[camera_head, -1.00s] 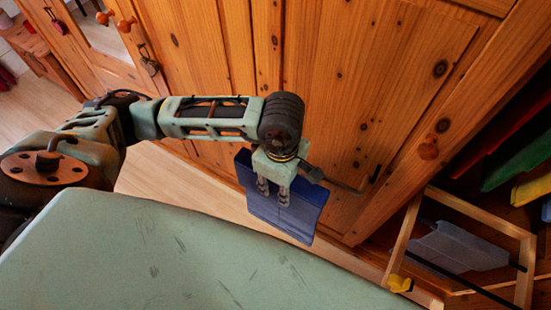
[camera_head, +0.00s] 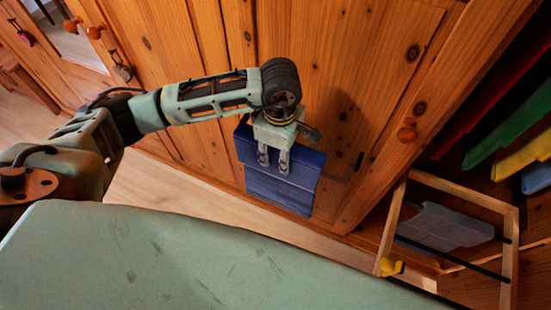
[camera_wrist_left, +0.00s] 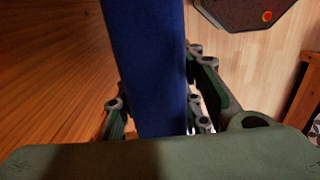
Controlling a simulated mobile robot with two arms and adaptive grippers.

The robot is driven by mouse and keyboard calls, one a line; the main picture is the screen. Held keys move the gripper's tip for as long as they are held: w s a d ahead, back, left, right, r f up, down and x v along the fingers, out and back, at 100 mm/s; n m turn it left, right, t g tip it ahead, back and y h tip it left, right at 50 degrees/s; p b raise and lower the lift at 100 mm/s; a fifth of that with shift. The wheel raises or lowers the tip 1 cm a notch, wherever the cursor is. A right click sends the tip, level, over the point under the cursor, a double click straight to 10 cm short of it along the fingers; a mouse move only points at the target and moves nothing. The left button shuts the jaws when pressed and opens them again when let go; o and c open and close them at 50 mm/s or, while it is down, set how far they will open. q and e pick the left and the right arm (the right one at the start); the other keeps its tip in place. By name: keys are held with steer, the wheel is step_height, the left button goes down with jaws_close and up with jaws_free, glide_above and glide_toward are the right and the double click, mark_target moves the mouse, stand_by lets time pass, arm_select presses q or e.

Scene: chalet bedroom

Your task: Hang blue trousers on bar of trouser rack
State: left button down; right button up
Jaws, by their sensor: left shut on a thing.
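The blue trousers (camera_head: 279,185) are folded and hang down from my left gripper (camera_head: 274,168) in front of the wooden wardrobe doors. The gripper is shut on their upper part. In the left wrist view, the blue cloth (camera_wrist_left: 148,65) runs between the fingers (camera_wrist_left: 160,112). The trouser rack (camera_head: 462,193) is a light wooden frame with black bars at the lower right, pulled out of the wardrobe. The trousers are apart from it, to its left. A grey-blue garment (camera_head: 445,228) shows within the rack frame. My right gripper is not in view.
Red, green (camera_head: 508,128), yellow and blue items show in the open wardrobe above the rack. A small yellow item (camera_head: 391,267) is at the rack's front corner. Bare wooden floor (camera_head: 150,195) shows below.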

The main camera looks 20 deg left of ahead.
arm_select(q)
steer(key=shift+w, duration=1.1)
steer(key=shift+w+f+b, duration=0.1)
steer(key=shift+f+b, duration=0.15)
steer(key=shift+b, duration=0.1)
step_height(320, 180, down, 7)
steer(key=b, duration=0.7)
steer(key=shift+f, duration=0.15)
steer(key=c, duration=1.1)
jaws_free()
